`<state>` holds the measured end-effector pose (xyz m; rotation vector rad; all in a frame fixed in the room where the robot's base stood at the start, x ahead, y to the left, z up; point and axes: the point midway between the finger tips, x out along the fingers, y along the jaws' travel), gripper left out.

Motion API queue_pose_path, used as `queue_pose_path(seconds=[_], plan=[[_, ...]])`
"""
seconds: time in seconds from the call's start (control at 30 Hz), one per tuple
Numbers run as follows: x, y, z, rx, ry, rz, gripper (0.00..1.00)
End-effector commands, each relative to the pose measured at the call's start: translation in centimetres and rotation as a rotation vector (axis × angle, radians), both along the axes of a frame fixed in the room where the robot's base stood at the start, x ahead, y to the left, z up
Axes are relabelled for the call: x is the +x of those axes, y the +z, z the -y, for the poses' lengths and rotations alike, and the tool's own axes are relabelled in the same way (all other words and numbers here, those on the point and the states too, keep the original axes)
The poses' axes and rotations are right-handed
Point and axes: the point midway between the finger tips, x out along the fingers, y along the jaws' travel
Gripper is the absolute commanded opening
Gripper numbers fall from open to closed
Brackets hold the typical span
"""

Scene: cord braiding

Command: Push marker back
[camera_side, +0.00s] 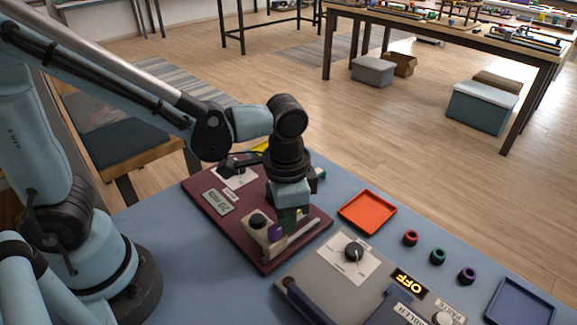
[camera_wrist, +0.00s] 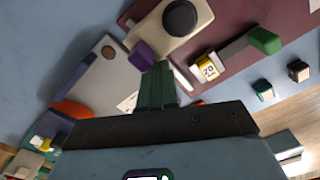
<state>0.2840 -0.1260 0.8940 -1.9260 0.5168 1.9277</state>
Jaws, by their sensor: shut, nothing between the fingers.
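A maroon board (camera_side: 215,183) lies on the blue table. It carries a beige block with a black knob (camera_side: 257,221), which also shows in the wrist view (camera_wrist: 180,18). A small purple piece (camera_side: 276,233) sits at the block's edge; it shows in the wrist view too (camera_wrist: 142,54). A yellow tag marked 20 (camera_wrist: 208,68) sits on a grey bar with a green end. I cannot tell which of these is the marker. My gripper (camera_side: 290,224) points down over the board, its green fingers (camera_wrist: 158,75) shut and empty, close beside the purple piece. Contact cannot be made out.
A grey panel (camera_side: 315,274) with a dial and an OFF sign stands at the front. An orange tray (camera_side: 367,211), several coloured rings (camera_side: 437,256) and a blue tray (camera_side: 520,304) lie to the right. Bare table lies left of the maroon board.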

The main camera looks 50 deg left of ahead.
Motion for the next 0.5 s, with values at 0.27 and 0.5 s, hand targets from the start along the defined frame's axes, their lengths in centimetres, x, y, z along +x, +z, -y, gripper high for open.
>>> queue_pose_path(seconds=[0.27,0.5], plan=[[0.21,0.01,-0.01,0.000,0.001,0.001,0.00],[1.01,0.02,-0.01,0.000,0.002,0.001,0.00]])
